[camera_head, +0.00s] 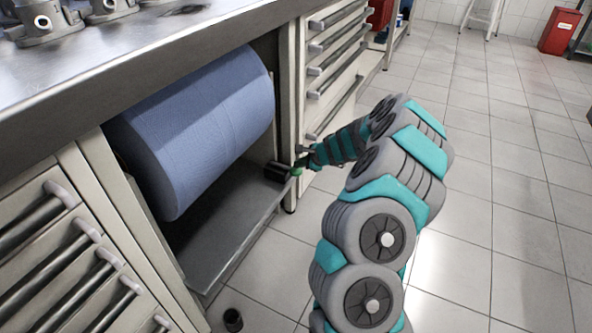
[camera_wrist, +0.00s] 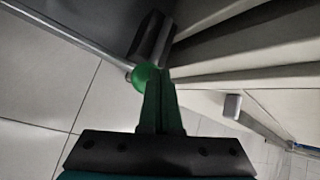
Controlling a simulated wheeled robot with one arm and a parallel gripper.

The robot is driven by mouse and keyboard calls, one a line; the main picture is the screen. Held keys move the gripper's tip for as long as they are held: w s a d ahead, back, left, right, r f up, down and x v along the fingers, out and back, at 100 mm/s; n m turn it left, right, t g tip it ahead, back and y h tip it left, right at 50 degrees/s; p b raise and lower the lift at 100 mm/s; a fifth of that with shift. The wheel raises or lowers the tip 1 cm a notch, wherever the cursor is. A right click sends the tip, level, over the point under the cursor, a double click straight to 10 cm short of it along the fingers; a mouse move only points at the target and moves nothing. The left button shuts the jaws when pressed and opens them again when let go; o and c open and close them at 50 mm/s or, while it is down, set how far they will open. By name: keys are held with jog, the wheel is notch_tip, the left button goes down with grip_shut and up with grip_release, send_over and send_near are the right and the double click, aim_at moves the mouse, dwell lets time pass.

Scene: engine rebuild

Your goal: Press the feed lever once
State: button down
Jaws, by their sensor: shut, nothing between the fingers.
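A large blue paper roll (camera_head: 195,125) sits in the open bay under the steel bench. At the bay's lower right corner is a small green ball knob (camera_head: 296,172), which I take to be the feed lever's end. My gripper (camera_head: 301,164) reaches in from the right at the knob. Its green fingers (camera_wrist: 160,80) are shut and empty, with tips right beside the knob. I cannot tell whether they touch it.
A grey tray (camera_head: 235,215) lies below the roll. Drawers with bar handles flank the bay, left (camera_head: 70,255) and right (camera_head: 325,65). A small dark cylinder (camera_head: 232,320) stands on the floor. The tiled floor to the right is mostly clear.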

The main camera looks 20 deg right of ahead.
jog(key=shift+f+b, duration=0.75)
jog(key=shift+f, duration=0.65)
dwell(1.2)
jog(key=shift+r, duration=0.1)
dwell(0.5)
jog(key=shift+r+p, duration=1.7)
jog(key=shift+r, duration=0.2)
notch_tip(320, 180, up, 5)
jog(key=p, duration=0.4)
